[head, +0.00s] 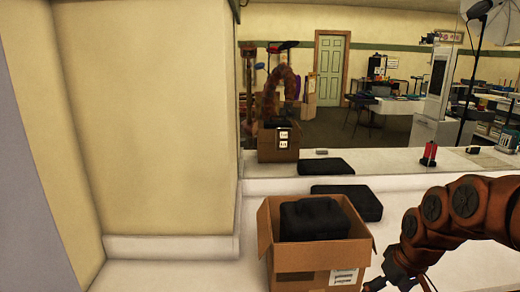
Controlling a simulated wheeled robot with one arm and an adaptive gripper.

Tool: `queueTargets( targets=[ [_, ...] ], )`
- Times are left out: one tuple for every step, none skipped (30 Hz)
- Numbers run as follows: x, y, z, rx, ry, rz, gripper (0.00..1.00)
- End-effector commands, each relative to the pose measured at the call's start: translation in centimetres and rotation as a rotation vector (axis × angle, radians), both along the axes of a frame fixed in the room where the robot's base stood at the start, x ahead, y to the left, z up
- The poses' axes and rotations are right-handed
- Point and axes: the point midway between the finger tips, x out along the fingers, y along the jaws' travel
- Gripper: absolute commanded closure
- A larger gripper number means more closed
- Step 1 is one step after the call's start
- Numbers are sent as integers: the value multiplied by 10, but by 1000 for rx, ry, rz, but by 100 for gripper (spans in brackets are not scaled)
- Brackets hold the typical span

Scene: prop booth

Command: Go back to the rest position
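My gripper (400,283) is at the bottom edge of the head view, at the end of my orange-brown arm, which arches in from the right. It points down, just right of an open cardboard box (291,258), and is partly cut off by the frame. Its finger opening is too small and dark to make out. The box holds a black case-like object (318,222) that rises above the rim. A flat black case (346,201) lies on the white counter behind the box, apart from my gripper.
A cream wall (150,120) closes off the left. Beyond the counter are another flat black case (326,167), a second cardboard box (278,150) and a red object (430,153); some of this may be a mirror reflection. White counter (190,270) is bare left of the box.

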Motion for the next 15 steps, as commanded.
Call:
queueTargets(
  targets=[
    [-14, 20, 5, -10, 23, 15, 0],
    [-23, 31, 6, -12, 43, 18, 0],
    [-36, 44, 6, -16, 70, 21, 0],
    [-45, 53, 8, -21, 85, 20, 0],
    [-54, 61, 9, -26, 100, 19, 0],
    [-68, 71, 9, -33, 124, 15, 0],
    [-79, 79, 9, -37, 143, 11, 0],
    [-90, 86, 8, -43, 163, 6, 0],
    [-105, 94, 9, -52, 186, -3, 0],
    [-115, 99, 8, -57, 202, -10, 0],
    [-126, 104, 8, -65, 218, -21, 0],
    [-140, 110, 7, -72, 238, -33, 0],
    [-151, 113, 6, -79, 253, -44, 0],
    [-161, 116, 5, -84, 268, -57, 0],
    [-173, 119, 4, -90, 286, -72, 0]
  ],
)
